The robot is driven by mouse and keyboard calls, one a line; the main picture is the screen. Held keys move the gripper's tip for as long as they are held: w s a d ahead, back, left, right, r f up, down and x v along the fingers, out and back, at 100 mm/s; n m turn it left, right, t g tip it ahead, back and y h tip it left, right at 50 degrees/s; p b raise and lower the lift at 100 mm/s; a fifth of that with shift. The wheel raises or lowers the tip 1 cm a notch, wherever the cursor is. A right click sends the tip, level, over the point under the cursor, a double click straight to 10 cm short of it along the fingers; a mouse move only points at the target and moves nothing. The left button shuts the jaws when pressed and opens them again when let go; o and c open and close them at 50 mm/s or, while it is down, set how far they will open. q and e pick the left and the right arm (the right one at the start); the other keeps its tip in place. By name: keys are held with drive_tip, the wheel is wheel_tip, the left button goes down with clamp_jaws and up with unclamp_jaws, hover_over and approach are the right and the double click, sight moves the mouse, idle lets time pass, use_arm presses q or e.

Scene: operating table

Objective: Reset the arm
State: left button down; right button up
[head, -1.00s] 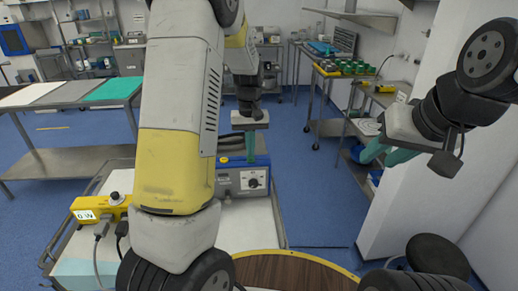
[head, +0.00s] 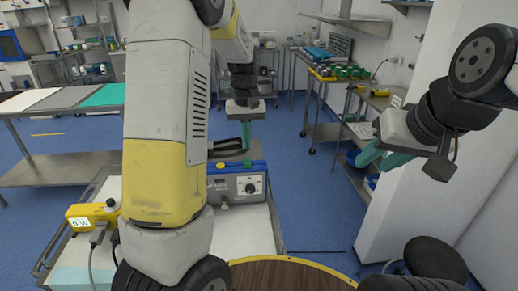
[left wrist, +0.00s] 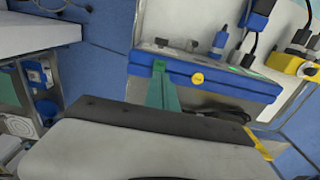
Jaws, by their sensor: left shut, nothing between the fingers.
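My left arm fills the middle of the head view. Its gripper (head: 246,146) is shut and empty, pointing down over the back of a blue and grey device with a dial (head: 237,184). In the left wrist view, the teal fingers (left wrist: 160,68) overlap the device's blue edge (left wrist: 205,82). I cannot tell whether they touch it. My right gripper (head: 374,163) hangs at the right, its teal fingers apart and nothing visible between them.
The device stands on a white-topped cart (head: 245,232) with a yellow meter (head: 92,215) at its left. A round wooden top (head: 290,276) is at the front. A black stool (head: 436,258) is at right. Blue floor (head: 312,205) is clear right of the cart.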

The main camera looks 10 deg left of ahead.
use_arm(q)
drive_tip(key=s+r+m+t, duration=0.1)
drive_tip(key=s+r, duration=0.3)
drive_tip(key=s, duration=0.4)
drive_tip(key=s+d+r+m+t+h, duration=0.1)
drive_tip(key=s+r+t, duration=0.2)
drive_tip(key=s, duration=0.5)
drive_tip(key=s+d+r+m+t+h, duration=0.1)
drive_tip(key=s+r+t, duration=0.1)
drive_tip(key=s+r, duration=0.4)
drive_tip(key=shift+s+m, duration=0.4)
drive_tip(key=shift+s, duration=0.7)
